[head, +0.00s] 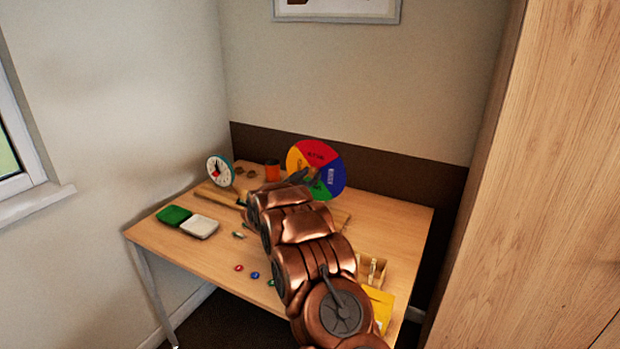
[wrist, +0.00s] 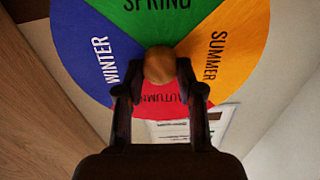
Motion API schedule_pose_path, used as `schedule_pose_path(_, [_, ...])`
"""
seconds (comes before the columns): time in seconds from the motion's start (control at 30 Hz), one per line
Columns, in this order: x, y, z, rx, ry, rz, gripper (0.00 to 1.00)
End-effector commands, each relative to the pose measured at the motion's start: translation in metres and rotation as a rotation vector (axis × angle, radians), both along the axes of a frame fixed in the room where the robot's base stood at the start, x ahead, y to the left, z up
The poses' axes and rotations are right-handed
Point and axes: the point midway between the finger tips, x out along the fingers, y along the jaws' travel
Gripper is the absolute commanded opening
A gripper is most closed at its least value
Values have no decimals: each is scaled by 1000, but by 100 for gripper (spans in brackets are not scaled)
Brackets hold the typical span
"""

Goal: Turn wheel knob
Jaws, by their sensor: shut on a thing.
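The season wheel (head: 325,160) stands upright at the back of the table, with red, blue, green and yellow sections. In the wrist view the wheel (wrist: 95,50) fills the upper part, with the words spring, winter, summer and autumn. Its round wooden knob (wrist: 159,64) is at the centre. My gripper (wrist: 160,85) is shut on the knob, with one dark finger on each side. In the head view my copper arm reaches over the table to the wheel and hides its lower left part. The fingers are hard to make out there.
The wooden table (head: 340,240) holds a small clock (head: 219,171), an orange cup (head: 272,170), a green tray (head: 174,215) and a white tray (head: 200,227). Small coloured pieces lie near the front. A wooden box (head: 372,270) and a yellow item (head: 380,306) are at the right.

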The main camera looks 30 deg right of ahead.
Motion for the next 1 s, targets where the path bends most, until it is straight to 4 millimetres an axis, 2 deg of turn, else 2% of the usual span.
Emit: schedule_pose_path(1.0, [-2, -1, -7, 462, -774, 1, 3])
